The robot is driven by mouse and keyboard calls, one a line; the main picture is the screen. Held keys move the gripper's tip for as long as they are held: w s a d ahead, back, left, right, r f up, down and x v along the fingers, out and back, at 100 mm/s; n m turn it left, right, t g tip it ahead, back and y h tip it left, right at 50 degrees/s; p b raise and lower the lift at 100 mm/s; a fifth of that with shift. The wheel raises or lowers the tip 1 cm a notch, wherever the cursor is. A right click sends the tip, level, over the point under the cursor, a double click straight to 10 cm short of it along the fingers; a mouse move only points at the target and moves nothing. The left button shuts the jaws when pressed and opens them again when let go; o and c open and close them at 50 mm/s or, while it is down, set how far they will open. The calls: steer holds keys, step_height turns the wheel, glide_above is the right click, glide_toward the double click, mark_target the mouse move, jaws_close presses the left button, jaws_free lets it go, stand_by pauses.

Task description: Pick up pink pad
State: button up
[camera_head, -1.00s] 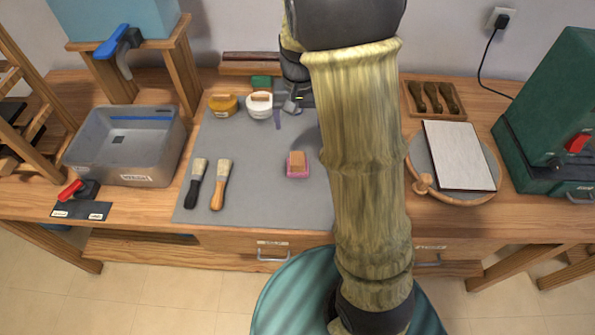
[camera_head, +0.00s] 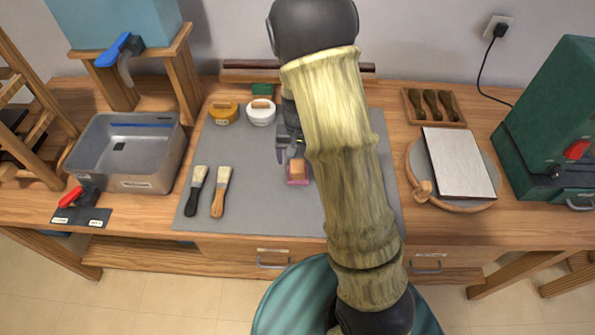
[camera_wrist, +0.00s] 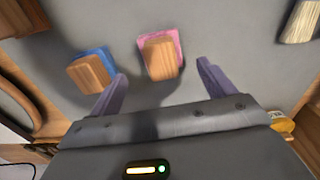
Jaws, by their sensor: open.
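The pink pad (camera_head: 298,182) has a wooden block handle on top and lies on the grey mat (camera_head: 260,215). In the wrist view the pink pad (camera_wrist: 174,37) is at the top middle, its wooden handle towards my gripper. My gripper (camera_wrist: 160,88) is open and empty, with its purple fingers on either side of the handle's line, short of the handle in the picture. In the head view my gripper (camera_head: 289,148) is just behind the pad, partly hidden by my arm. I cannot tell its exact height.
A blue pad (camera_wrist: 94,58) with a wooden handle lies close to the left finger in the wrist view; my arm hides it in the head view. Two brushes (camera_head: 219,190) lie left on the mat.

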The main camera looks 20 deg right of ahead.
mark_target(297, 165)
steer(key=shift+f, duration=0.55)
step_height(297, 165, down, 5)
steer(key=shift+a+r, duration=0.1)
steer(key=shift+a, duration=0.05)
steer(key=shift+s+f, duration=0.15)
steer(key=shift+f, duration=0.05)
steer(key=c, duration=1.1)
